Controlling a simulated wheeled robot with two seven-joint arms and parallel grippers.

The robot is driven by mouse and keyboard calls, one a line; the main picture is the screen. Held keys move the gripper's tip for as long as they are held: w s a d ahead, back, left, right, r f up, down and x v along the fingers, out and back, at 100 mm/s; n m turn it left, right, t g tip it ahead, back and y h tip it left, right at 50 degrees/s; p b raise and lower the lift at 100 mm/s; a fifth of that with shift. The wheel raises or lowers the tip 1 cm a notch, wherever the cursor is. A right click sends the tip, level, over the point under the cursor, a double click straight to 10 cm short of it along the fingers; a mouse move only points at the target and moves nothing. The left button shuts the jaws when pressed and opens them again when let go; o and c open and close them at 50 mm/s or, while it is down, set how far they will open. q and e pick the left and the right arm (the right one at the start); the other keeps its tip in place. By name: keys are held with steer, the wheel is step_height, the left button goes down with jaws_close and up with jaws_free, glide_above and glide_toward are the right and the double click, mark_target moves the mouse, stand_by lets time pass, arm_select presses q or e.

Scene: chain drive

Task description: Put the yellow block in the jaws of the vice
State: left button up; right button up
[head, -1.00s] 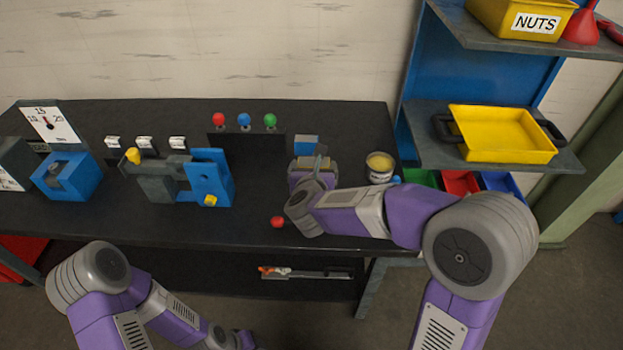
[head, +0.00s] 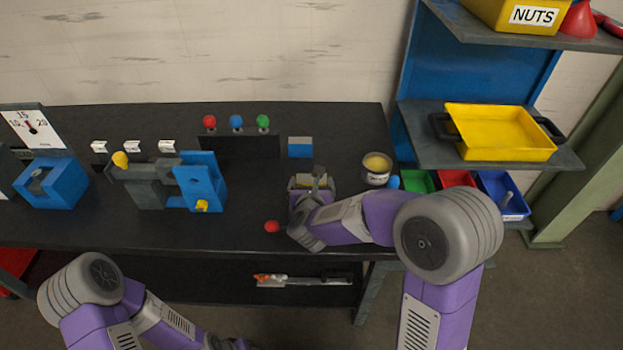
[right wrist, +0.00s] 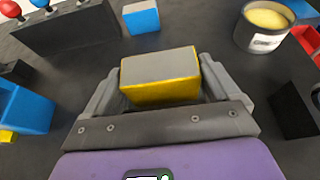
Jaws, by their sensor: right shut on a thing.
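The yellow block (right wrist: 160,88) has a grey top face and yellow sides. In the right wrist view it sits between the two fingers of my right gripper (right wrist: 160,92), which is shut on it. In the head view my right gripper (head: 313,182) is over the right part of the bench, and the block is mostly hidden by it. The vice (head: 150,192), a grey body with a blue plate (head: 202,182) and yellow knobs, stands to the left of the gripper, well apart from it. My left arm shows at the lower left; its gripper is out of view.
A blue and grey block (head: 300,147) lies behind my right gripper. A tin (head: 377,168) stands to its right. A red knob (head: 271,226) is near the front edge. A rack with red, blue and green knobs (head: 238,145) stands behind. Bench between gripper and vice looks clear.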

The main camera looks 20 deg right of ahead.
steer(key=shift+w, duration=0.1)
stand_by(0.3)
steer(key=shift+f, duration=0.15)
steer(key=o, duration=1.8)
steer(key=shift+f, duration=0.1)
steer(key=shift+r, duration=0.2)
steer(key=p+v, duration=0.1)
steer(key=v, duration=1.1)
steer(key=shift+f, duration=0.2)
